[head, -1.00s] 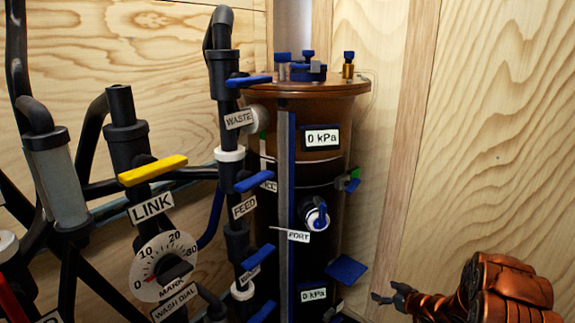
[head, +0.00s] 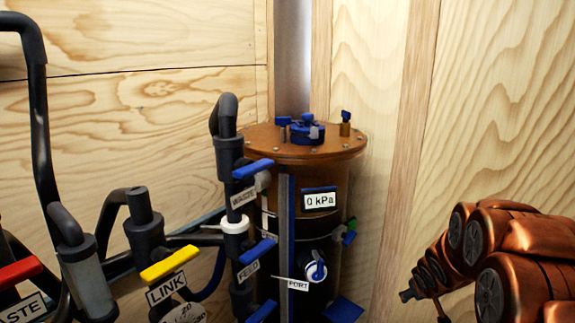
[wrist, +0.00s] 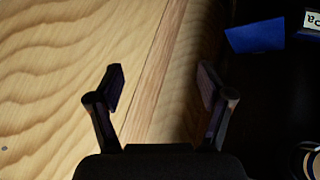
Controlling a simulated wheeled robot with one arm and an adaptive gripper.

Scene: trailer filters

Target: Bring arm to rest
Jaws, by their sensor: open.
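My copper-coloured arm is at the lower right of the head view. Its gripper (head: 425,303) shows only in part at the bottom there, right of the dark filter tank (head: 265,211). In the wrist view my gripper (wrist: 162,88) has its two dark fingers spread apart with nothing between them. Behind the fingers is the plywood wall (wrist: 60,60). A blue flap (wrist: 256,36) lies to the right of the fingers, apart from them.
The tank has a brown lid (head: 300,143) with blue fittings and a 0 kPa display (head: 319,201). Black pipes with blue handles (head: 252,169), a yellow LINK handle (head: 169,263) and a red handle (head: 20,271) stand left. Free space lies between tank and arm.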

